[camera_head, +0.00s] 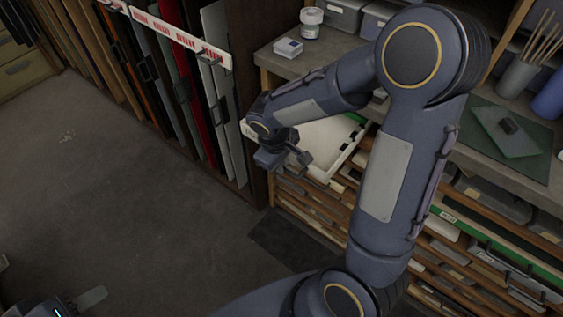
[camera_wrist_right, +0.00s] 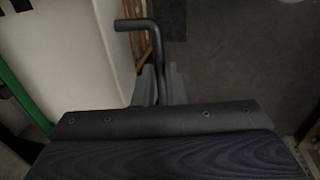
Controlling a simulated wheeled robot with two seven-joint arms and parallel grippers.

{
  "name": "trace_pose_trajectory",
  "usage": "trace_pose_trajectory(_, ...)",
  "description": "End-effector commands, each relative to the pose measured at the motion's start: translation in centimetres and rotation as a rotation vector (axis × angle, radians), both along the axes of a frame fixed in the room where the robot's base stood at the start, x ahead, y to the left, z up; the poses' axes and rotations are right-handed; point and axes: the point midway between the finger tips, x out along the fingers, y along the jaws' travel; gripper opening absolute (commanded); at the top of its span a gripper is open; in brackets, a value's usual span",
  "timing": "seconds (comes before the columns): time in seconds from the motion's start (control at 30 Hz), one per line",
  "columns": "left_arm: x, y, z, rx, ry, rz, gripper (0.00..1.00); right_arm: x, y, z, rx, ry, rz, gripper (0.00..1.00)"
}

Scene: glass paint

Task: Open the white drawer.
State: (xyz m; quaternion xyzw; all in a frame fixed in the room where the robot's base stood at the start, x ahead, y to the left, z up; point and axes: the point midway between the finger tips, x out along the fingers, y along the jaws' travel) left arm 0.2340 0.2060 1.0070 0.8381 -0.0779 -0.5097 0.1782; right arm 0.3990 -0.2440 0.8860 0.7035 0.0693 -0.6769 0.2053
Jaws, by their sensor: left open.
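The white drawer (camera_head: 326,142) is pulled part-way out of the cabinet, and its pale inside shows in the head view. Its white body (camera_wrist_right: 75,50) fills the left of the right wrist view. A dark bent handle (camera_wrist_right: 143,23) stands out from the drawer's front. My right gripper (camera_head: 286,152) is at the drawer's front. In the wrist view its two fingers (camera_wrist_right: 161,88) close around the handle's bar. My forearm hides part of the drawer. My left gripper (camera_head: 92,298) is open at the bottom left, far from the drawer and partly out of frame.
Upright sheets in a rack (camera_head: 188,90) stand left of the cabinet. The worktop (camera_head: 290,62) bears a small white box (camera_head: 288,47), a jar (camera_head: 311,22) and a green glass sheet (camera_head: 510,130). A green-edged drawer (camera_head: 480,228) is at the right. The floor (camera_head: 120,200) at the left is clear.

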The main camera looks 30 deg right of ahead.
Motion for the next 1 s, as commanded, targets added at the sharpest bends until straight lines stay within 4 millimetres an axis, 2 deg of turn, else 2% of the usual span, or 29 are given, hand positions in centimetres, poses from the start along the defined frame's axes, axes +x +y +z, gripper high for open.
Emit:
trace_pose_trajectory(0.37, 0.0, 0.0, -0.1, 0.0, 0.0, 0.0, 0.41, -0.1, 0.3, 0.0, 0.0, -0.001, 0.001, 0.0)
trace_pose_trajectory(0.47, 0.0, 0.0, -0.8, 0.0, 0.0, 0.0, 0.41, -0.5, 1.7, -0.2, 0.003, -0.002, 0.006, 0.0)
trace_pose_trajectory(0.7, 0.0, 0.0, -2.3, 0.0, 0.0, 0.0, 0.41, -2.5, 6.5, -0.2, 0.002, -0.003, 0.007, 0.0)
trace_pose_trajectory(0.83, 0.0, 0.0, -2.4, 0.0, 0.0, 0.0, 0.41, -3.0, 7.5, 0.0, 0.002, -0.004, 0.003, 0.0)
trace_pose_trajectory(1.0, 0.0, 0.0, -2.3, 0.0, 0.0, 0.0, 0.41, -3.1, 7.6, 0.1, 0.002, -0.004, 0.001, 0.0)
